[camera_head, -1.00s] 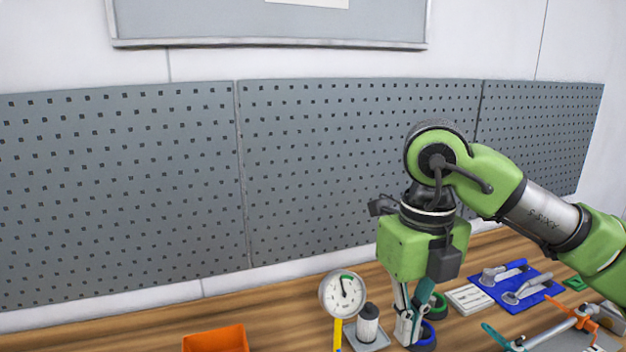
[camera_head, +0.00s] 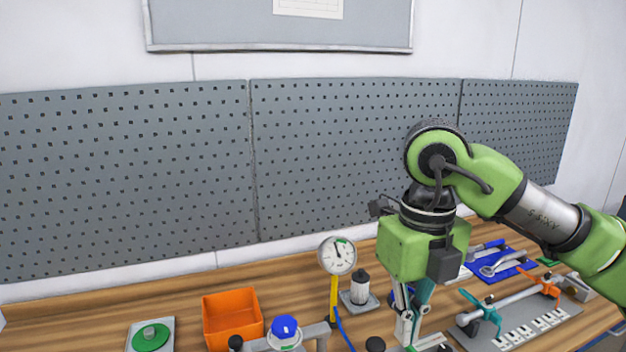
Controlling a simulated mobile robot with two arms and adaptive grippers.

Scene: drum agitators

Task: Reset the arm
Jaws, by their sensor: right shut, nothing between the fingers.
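My right arm comes in from the right, and its green and black right gripper (camera_head: 410,335) points down over the wooden workbench (camera_head: 283,290). The fingers are shut with nothing held between them. The fingertips are at the lower edge of the view, near a black knob, and I cannot tell whether they touch anything. My left gripper is out of view.
A dial gauge (camera_head: 337,256) on a yellow post and a dark-capped cylinder (camera_head: 360,288) stand left of the gripper. An orange bin (camera_head: 232,318), a blue-knobbed fixture (camera_head: 285,331) and a green disc (camera_head: 151,338) are farther left. A clamp fixture (camera_head: 520,318) and blue tool mat (camera_head: 512,268) lie right.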

